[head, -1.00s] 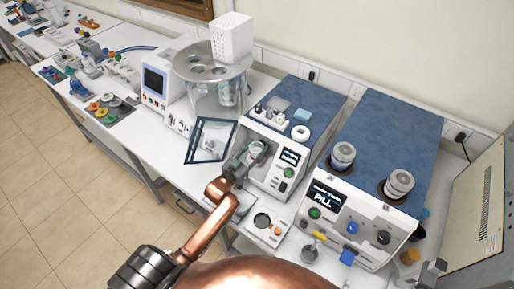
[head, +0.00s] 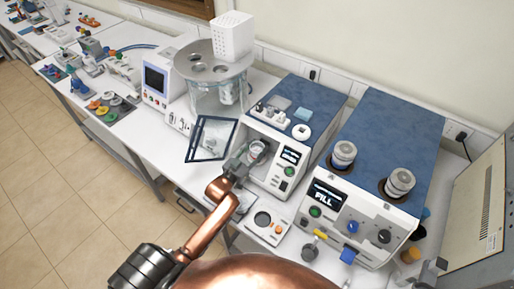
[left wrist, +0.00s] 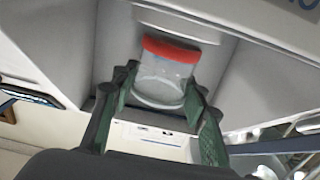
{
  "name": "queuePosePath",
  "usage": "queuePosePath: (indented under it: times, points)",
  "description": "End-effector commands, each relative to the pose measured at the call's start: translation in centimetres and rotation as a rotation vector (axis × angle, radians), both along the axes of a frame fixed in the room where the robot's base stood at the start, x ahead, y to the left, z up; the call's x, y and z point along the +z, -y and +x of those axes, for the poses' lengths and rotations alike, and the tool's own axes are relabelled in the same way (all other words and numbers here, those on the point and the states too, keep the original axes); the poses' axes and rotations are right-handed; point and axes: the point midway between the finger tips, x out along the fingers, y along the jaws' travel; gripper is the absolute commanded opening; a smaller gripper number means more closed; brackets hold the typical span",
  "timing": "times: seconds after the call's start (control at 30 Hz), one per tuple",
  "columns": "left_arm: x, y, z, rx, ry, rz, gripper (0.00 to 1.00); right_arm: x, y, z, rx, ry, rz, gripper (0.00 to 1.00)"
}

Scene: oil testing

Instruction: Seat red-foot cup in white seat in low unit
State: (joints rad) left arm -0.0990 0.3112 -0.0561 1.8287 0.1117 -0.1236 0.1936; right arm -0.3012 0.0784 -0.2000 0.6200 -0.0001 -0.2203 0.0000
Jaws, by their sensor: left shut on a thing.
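The red-foot cup (left wrist: 168,72) is clear grey with a red band at its far end in the left wrist view. My left gripper (left wrist: 160,98) is shut on it, one green-padded finger on each side. In the head view the left gripper (head: 243,163) holds the cup (head: 257,150) at the front opening of the low white unit (head: 270,182) with the blue top. The cup is inside or at the mouth of that recess. The white seat is not clearly visible, and I cannot tell whether the cup touches it. My right gripper is not in view.
A larger unit (head: 350,222) with a FILL screen stands on the right, with two canisters on top. A dark-framed clear panel (head: 211,139) stands just left of the low unit.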

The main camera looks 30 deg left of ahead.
Motion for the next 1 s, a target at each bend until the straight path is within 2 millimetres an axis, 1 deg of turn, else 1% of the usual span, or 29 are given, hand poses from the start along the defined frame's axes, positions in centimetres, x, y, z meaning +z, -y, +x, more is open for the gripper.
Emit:
queuePosePath:
  times: [0.33,0.63,1.0]
  points:
    - [0.02,0.02,0.01,0.0,0.001,0.0,0.14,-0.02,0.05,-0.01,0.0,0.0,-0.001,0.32]
    - [0.16,0.03,0.04,-0.001,0.002,0.0,0.14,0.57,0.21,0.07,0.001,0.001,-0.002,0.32]
    - [0.04,0.03,0.04,0.0,0.002,0.0,0.14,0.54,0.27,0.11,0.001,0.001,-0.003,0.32]
